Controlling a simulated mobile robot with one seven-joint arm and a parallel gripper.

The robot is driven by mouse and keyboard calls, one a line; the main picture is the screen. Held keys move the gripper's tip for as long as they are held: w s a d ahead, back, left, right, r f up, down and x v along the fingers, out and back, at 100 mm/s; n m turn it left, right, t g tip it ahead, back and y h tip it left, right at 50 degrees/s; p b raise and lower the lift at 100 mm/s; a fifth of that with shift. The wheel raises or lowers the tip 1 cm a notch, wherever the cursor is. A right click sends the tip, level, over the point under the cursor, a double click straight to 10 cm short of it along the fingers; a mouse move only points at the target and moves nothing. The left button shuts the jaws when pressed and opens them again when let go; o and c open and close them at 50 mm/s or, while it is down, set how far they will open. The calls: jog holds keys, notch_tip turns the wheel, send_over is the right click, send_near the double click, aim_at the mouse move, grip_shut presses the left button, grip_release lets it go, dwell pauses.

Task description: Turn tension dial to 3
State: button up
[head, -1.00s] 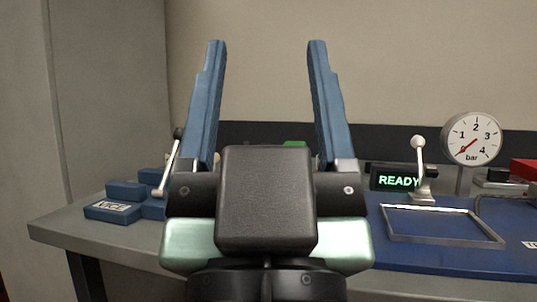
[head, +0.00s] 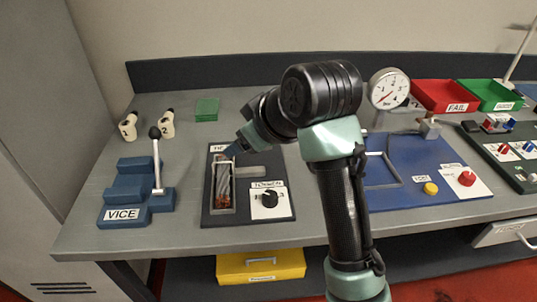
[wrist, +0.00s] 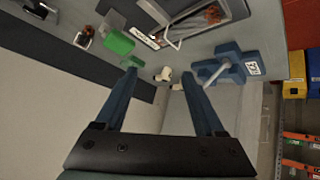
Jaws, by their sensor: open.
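The tension dial (head: 269,198) is a black round knob on a white labelled plate, on a dark panel at the bench's front middle. Numbers are printed around it, with a 3 at its right; I cannot read clearly where the knob points. Left of it on the same panel is a metal-framed slot (head: 222,190) holding a reddish and grey coil-like part. My gripper (wrist: 158,75) is open and empty, its two blue fingers wide apart in the wrist view. In the head view one blue finger shows above the panel, apart from the dial; the rest is hidden behind my arm.
A blue vice (head: 130,195) with an upright lever stands left of the panel. Behind are two numbered white pieces (head: 167,124) and a green block (head: 206,109). Right are a blue board (head: 400,160), a gauge (head: 389,88), and red (head: 440,93) and green bins (head: 492,94).

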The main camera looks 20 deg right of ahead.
aim_at(270, 195)
jog(key=s+d+g+p, duration=0.4)
jog(key=s+d+g, duration=0.1)
jog(key=s+d, duration=0.15)
jog(key=x, duration=0.4)
jog(key=b+x, duration=0.1)
jog(key=x, duration=0.3)
jog(key=b+x, duration=0.1)
jog(key=x, duration=0.4)
jog(key=shift+s+a+f, duration=0.2)
jog(key=shift+s+a, duration=0.1)
jog(key=shift+a, duration=0.1)
grip_shut()
